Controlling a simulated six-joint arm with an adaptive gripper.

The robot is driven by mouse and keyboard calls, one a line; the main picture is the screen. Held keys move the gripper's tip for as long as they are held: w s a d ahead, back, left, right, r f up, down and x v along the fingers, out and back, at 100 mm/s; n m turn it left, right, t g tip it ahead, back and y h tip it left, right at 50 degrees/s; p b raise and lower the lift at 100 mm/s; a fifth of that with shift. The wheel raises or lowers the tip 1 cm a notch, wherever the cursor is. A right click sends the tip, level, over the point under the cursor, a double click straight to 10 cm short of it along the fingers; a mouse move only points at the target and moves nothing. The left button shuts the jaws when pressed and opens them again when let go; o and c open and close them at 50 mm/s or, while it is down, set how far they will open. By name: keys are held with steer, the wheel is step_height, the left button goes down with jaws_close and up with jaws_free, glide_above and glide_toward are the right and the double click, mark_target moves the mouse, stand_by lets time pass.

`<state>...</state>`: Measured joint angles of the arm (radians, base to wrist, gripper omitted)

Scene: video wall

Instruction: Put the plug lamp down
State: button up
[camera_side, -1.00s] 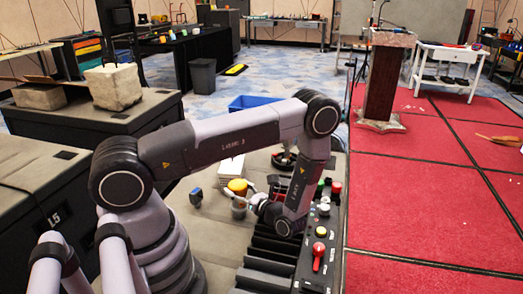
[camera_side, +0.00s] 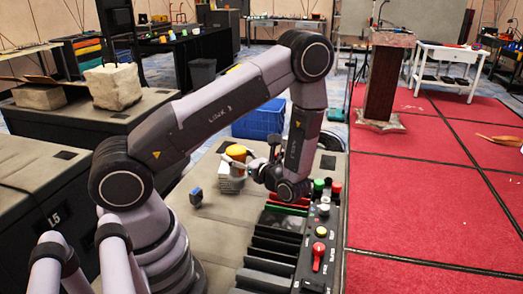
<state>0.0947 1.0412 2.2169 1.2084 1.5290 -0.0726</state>
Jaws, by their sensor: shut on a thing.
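The plug lamp (camera_side: 237,151), as best I can tell, is the small thing with an orange, rounded cap and a greyish lower part. My gripper (camera_side: 234,162) points left and is shut on it, with the wrist to its right. The fingers are small and partly merge with the lamp.
A black control panel (camera_side: 316,240) with coloured knobs and a red lever lies right, beside dark slotted trays (camera_side: 270,255). A blue bin (camera_side: 258,122) is behind. Bare bench lies between the blue item and the trays.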

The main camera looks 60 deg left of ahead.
steer(key=r, duration=0.7)
steer(key=shift+a+r, duration=0.2)
steer(key=shift+r, duration=0.05)
steer(key=w+a, duration=0.3)
steer(key=a, duration=1.9)
steer(key=w+a+f, duration=0.4)
steer(key=a+f, duration=0.1)
steer(key=f, duration=0.4)
steer(key=w+a+f, duration=0.4)
steer(key=a+f, duration=0.2)
steer(key=f, duration=0.3)
steer(key=shift+w+a+n+g, duration=0.15)
steer(key=shift+a+n+g, duration=0.05)
steer(key=shift+n+g, duration=0.1)
steer(key=shift+f, duration=0.2)
